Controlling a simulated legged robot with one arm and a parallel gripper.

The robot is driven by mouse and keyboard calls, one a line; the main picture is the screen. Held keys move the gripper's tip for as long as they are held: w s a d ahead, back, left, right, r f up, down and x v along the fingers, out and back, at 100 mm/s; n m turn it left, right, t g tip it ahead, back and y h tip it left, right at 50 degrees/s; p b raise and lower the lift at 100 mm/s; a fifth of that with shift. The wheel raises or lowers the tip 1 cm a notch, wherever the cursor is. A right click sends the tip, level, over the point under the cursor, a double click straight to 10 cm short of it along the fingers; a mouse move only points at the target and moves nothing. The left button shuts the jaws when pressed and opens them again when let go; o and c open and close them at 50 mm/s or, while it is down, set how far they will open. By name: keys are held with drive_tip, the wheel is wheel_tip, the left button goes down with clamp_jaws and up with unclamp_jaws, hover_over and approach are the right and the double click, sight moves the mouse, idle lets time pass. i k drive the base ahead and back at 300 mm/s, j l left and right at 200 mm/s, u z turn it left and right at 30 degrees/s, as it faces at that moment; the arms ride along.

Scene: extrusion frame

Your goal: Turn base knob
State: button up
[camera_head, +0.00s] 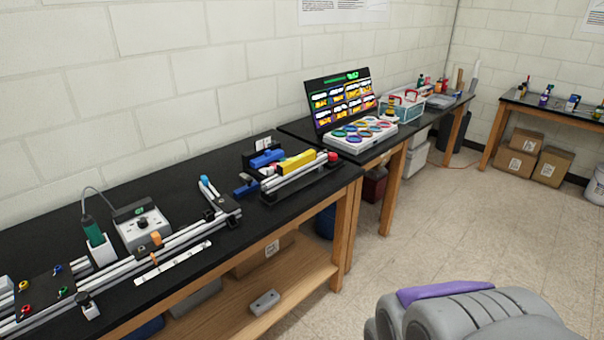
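An aluminium extrusion frame (185,239) runs along the near black bench. Small knobs sit on and near it: an orange one (156,238), a black one on a white block (87,303) and a black one (208,215). A blue-tipped piece (204,182) stands at its right end. A second extrusion fixture (297,178) holds a yellow block (297,162), blue parts and a red knob (333,157). I cannot tell which is the base knob. My gripper's fingers do not show; a grey ribbed shape with a purple strip, likely mine, fills the lower right.
A grey control box (143,229) and a green tool in a white holder (96,240) stand behind the frame. A dark plate with coloured knobs (45,291) is at left. A white ruler (173,262) lies in front. The floor (430,225) right of the benches is clear.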

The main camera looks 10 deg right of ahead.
sight(331, 156)
drive_tip(key=i+l+u, duration=0.15)
drive_tip(key=i+l, duration=0.25)
drive_tip(key=i+l+u, duration=0.1)
drive_tip(key=i+l, duration=0.3)
drive_tip(key=i+l+u, duration=0.15)
drive_tip(key=i+l, duration=0.3)
drive_tip(key=i+l+u, duration=0.15)
drive_tip(key=i+l, duration=0.25)
drive_tip(key=l, duration=0.15)
drive_tip(key=i+l+u, duration=0.15)
drive_tip(key=i+l, duration=0.2)
drive_tip(key=l, duration=0.2)
